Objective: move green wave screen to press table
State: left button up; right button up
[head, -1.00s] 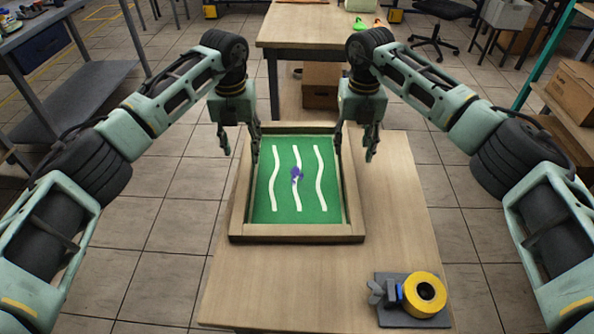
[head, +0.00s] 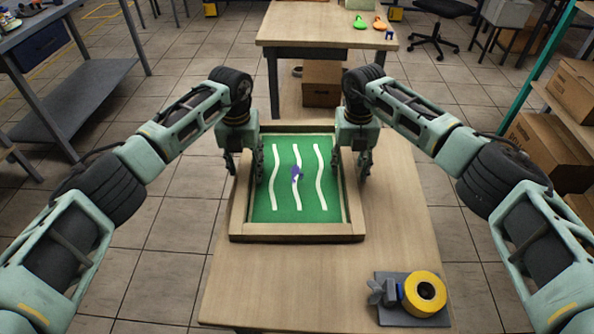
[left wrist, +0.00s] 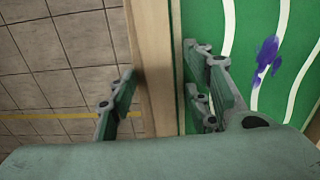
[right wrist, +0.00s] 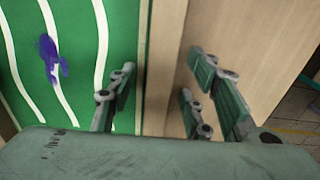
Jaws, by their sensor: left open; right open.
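The green wave screen (head: 292,205) lies flat on the near wooden table. It has a wooden frame, a green face with white wavy lines and a purple smear in the middle. My left gripper (head: 246,170) is open over the screen's left frame side; in the left wrist view its fingers (left wrist: 160,95) stand on either side of the frame bar (left wrist: 152,60). My right gripper (head: 350,170) is open over the right frame side; in the right wrist view its fingers (right wrist: 160,95) straddle the bar (right wrist: 165,50). A farther wooden table (head: 310,28) stands behind; I cannot tell whether it is the press table.
A yellow tape roll on a grey dispenser (head: 410,296) sits at the near table's front right. Small green (head: 360,23) and orange (head: 379,23) items lie on the farther table. Grey shelving (head: 75,95) stands left, boxes (head: 545,140) right. Floor shows between the tables.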

pick_arm(q)
jog(key=shift+c, duration=0.6)
pick_arm(e)
jog(key=shift+c, duration=0.6)
pick_arm(q)
grip_shut()
pick_arm(e)
grip_shut()
pick_arm(q)
jog(key=shift+r, duration=0.1)
